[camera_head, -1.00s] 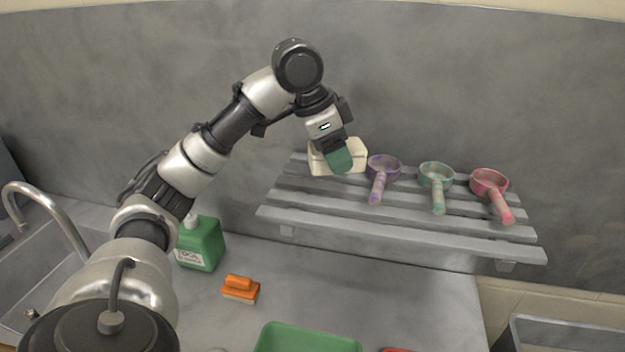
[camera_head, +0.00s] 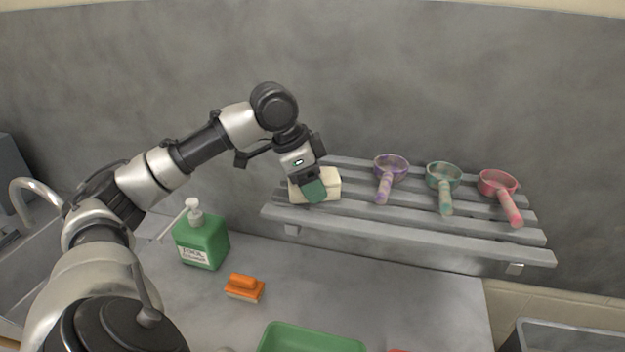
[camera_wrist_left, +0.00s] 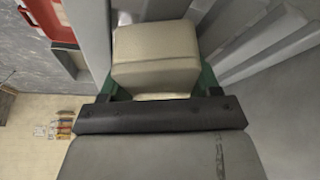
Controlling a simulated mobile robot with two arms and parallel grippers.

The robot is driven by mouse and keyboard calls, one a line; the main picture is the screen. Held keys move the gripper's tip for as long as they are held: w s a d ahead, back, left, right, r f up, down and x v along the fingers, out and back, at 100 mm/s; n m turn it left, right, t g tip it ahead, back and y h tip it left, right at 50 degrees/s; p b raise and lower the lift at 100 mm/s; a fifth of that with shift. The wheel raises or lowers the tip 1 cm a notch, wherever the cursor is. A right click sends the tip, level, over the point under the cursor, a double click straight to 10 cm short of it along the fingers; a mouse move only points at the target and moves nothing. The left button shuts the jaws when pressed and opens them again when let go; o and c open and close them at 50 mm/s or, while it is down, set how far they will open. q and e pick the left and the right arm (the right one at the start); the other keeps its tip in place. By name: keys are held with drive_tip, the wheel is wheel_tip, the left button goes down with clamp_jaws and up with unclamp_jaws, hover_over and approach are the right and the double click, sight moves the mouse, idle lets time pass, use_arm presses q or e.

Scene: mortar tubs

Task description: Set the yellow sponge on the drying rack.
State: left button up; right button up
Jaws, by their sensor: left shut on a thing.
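The sponge (camera_head: 329,183) is a pale, cream-yellow block. My left gripper (camera_head: 314,189), with green fingers, is shut on it at the left end of the drying rack (camera_head: 400,235). The rack is grey and slatted and is fixed to the wall. In the head view the sponge overlaps the rear slats; I cannot tell whether it touches them or hangs just above. In the left wrist view the sponge (camera_wrist_left: 155,55) sits between the fingers, with grey slats to its right. My right gripper is not in view.
Purple (camera_head: 390,167), teal (camera_head: 444,175) and pink (camera_head: 498,183) scoops lie on the rack, right of the sponge. A green soap bottle (camera_head: 202,242), an orange brush (camera_head: 244,287) and a green tray (camera_head: 310,338) are on the counter below. A faucet (camera_head: 35,190) stands left.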

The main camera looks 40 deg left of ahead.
use_arm(q)
drive_tip(key=o, duration=0.8)
drive_tip(key=shift+f, duration=0.15)
drive_tip(key=shift+o, duration=0.2)
drive_tip(key=v, duration=1.2)
